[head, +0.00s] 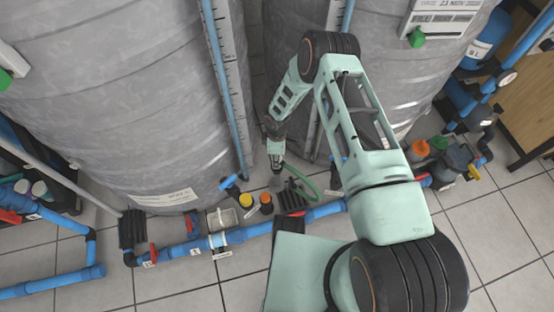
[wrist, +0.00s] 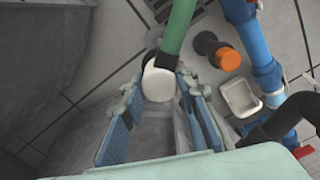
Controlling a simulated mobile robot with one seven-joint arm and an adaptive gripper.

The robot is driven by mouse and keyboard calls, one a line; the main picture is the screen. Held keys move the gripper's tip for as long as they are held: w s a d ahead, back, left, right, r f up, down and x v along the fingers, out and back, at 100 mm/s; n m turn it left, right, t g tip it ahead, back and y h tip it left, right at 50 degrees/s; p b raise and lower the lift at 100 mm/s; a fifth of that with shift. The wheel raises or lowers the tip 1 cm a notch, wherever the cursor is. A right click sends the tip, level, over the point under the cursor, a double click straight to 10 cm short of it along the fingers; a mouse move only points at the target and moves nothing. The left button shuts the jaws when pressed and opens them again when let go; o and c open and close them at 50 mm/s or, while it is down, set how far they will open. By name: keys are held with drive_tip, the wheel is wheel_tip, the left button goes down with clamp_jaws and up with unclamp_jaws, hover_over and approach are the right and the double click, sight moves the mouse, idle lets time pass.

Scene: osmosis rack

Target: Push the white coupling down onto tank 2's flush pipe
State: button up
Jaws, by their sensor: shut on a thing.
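My gripper (head: 276,162) points down in the gap between the two large grey tanks, near the floor. In the wrist view my gripper (wrist: 160,90) has its blue-padded fingers on either side of the white coupling (wrist: 158,84) and is shut on it. A green hose (wrist: 179,28) runs up from the coupling; in the head view the green hose (head: 308,187) curves to the right of the gripper. The coupling itself is too small to make out in the head view. I cannot pick out the flush pipe's end or tell whether the coupling touches it.
The left tank (head: 120,110) and right tank (head: 400,75) stand close on both sides. Blue pipework (head: 180,252) runs along the floor in front. An orange-capped part (wrist: 228,59) and a white box (wrist: 240,97) sit near the coupling.

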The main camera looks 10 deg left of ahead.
drive_tip(key=s+d+r+p, duration=0.5)
drive_tip(key=s+d+r, duration=0.2)
drive_tip(key=d+r, duration=0.4)
drive_tip(key=shift+d+r, duration=0.3)
drive_tip(key=shift+d, duration=0.35)
drive_tip(key=shift+w, duration=0.1)
